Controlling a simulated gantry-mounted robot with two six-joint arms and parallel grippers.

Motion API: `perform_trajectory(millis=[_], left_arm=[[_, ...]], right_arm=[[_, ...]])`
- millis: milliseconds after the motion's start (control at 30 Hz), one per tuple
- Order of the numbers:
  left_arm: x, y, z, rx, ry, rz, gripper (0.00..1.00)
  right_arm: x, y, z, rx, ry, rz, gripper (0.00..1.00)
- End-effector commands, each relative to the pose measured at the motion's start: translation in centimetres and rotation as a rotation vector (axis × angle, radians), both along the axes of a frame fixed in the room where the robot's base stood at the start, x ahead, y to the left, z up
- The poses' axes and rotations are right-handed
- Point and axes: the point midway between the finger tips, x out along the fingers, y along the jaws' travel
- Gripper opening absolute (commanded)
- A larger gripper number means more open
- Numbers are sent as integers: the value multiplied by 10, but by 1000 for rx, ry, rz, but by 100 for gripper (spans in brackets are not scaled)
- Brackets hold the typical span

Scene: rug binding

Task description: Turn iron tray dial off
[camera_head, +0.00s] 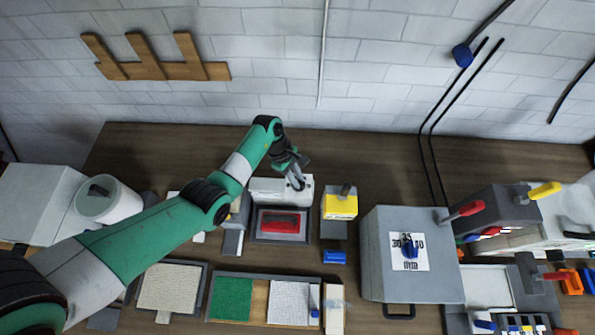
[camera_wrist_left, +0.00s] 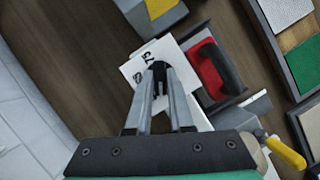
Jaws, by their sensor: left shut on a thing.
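The iron tray (camera_head: 256,239) stands at the back middle of the bench, holding a red iron (camera_head: 280,222) with a dark handle. The iron also shows in the left wrist view (camera_wrist_left: 211,72). Behind it is a white dial plate (camera_head: 262,185), whose printed numbers show in the left wrist view (camera_wrist_left: 138,72). My left gripper (camera_head: 297,184) reaches down at the plate's right part. In the left wrist view its fingers (camera_wrist_left: 160,78) are shut on the small black dial (camera_wrist_left: 160,67). The fingers hide much of the dial, so its setting cannot be read. My right gripper is in neither view.
A yellow-topped block (camera_head: 341,206) stands close to the right of the tray. A large grey box (camera_head: 385,275) with a blue dial stands further right. Green and white rug samples (camera_head: 232,299) lie in front. The bench behind the plate is clear.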

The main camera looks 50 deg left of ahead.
Motion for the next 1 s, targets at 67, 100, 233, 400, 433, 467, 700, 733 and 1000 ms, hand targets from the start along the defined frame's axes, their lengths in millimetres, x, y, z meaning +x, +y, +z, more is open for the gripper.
perform_trajectory(millis=[67, 100, 233, 400, 433, 467, 700, 733, 1000], left_arm=[[-2, -1, 7, -2, 2, 71, 0], [-2, -1, 7, -1, 1, 109, 0], [-2, -1, 6, -2, 2, 222, 0], [-3, -1, 5, -1, 2, 348, 0], [-3, -1, 4, -1, 2, 366, 0], [-3, -1, 4, -1, 2, 384, 0], [-3, -2, 2, -1, 1, 483, 0], [-3, -2, 2, -2, 1, 491, 0], [-2, -2, 1, -2, 0, 518, 0]], right_arm=[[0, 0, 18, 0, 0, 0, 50], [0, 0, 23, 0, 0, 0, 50], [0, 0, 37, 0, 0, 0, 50], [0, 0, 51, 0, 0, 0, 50], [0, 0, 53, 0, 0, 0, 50], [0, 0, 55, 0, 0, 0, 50], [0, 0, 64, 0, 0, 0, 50], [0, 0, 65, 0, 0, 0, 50], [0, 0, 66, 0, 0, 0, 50]])
